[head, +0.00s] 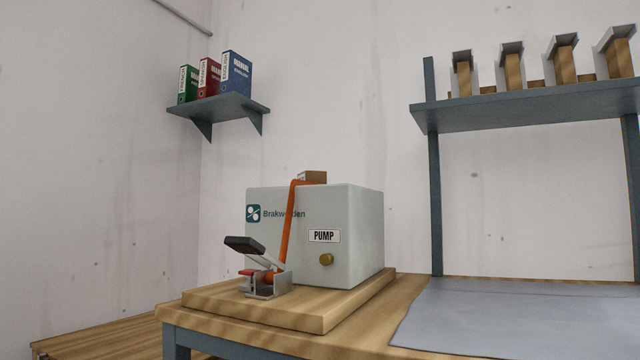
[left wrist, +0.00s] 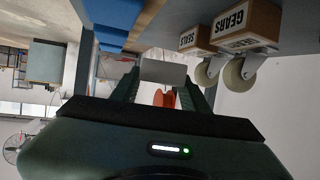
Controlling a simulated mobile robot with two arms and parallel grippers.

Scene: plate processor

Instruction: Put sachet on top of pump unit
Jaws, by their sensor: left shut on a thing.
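The pump unit (head: 352,217) is a pale grey box with a PUMP label and a brass knob, standing on a wooden board on the workbench in the head view. Neither gripper shows in the head view. In the left wrist view, my left gripper (left wrist: 161,90) is shut on a flat pale grey piece (left wrist: 163,72), which looks like the sachet. A red-orange round part (left wrist: 164,98) shows between the fingers, just below the grey piece; I cannot tell what it belongs to. The pump unit cannot be made out in the left wrist view.
A small brown block (head: 313,176) sits on the pump's top, beside an orange hose (head: 288,225). A lever device (head: 265,275) stands in front. A grey mat (head: 520,315) lies to the right.

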